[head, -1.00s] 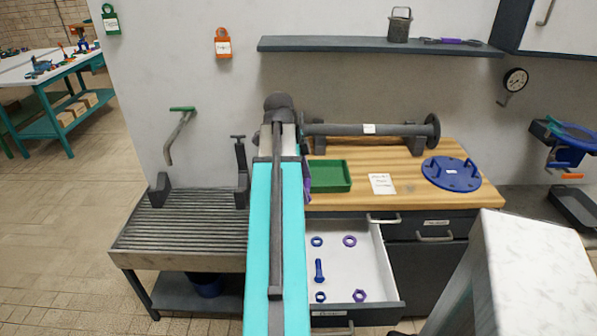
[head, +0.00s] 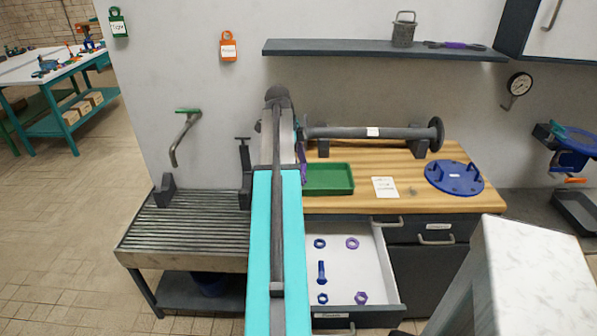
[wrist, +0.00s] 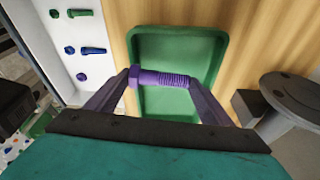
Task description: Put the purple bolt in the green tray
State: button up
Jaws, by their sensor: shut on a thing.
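The purple bolt (wrist: 165,79) lies crosswise between the two fingertips of my gripper (wrist: 158,82) in the wrist view, its hex head at the left finger. My gripper is shut on it. The green tray (wrist: 151,38) shows behind the bolt in that view; the bolt overlaps its floor, and the height between them is hard to tell. In the head view the green tray (head: 328,190) sits on the wooden bench top, just right of my arm. There my arm hides most of the gripper, and only a bit of purple shows at the tray's left edge.
An open white drawer (head: 372,262) below the bench holds blue and purple rings, nuts and a blue bolt (head: 321,272). A grey flanged pipe (head: 372,132) lies behind the tray. A paper label (head: 385,187) and a blue flange (head: 454,178) are to its right.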

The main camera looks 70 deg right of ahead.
jog(key=shift+w+d, duration=0.5)
jog(key=shift+d, duration=0.25)
jog(key=shift+d, duration=0.1)
jog(key=shift+w+d, duration=0.15)
jog(key=shift+d, duration=0.05)
jog(key=shift+f+p, duration=0.65)
jog(key=shift+f, duration=1.15)
jog(key=shift+f, duration=0.1)
jog(key=o, duration=1.1)
jog(key=b+v, duration=0.1)
jog(key=v, duration=1.1)
jog(key=shift+b, duration=0.35)
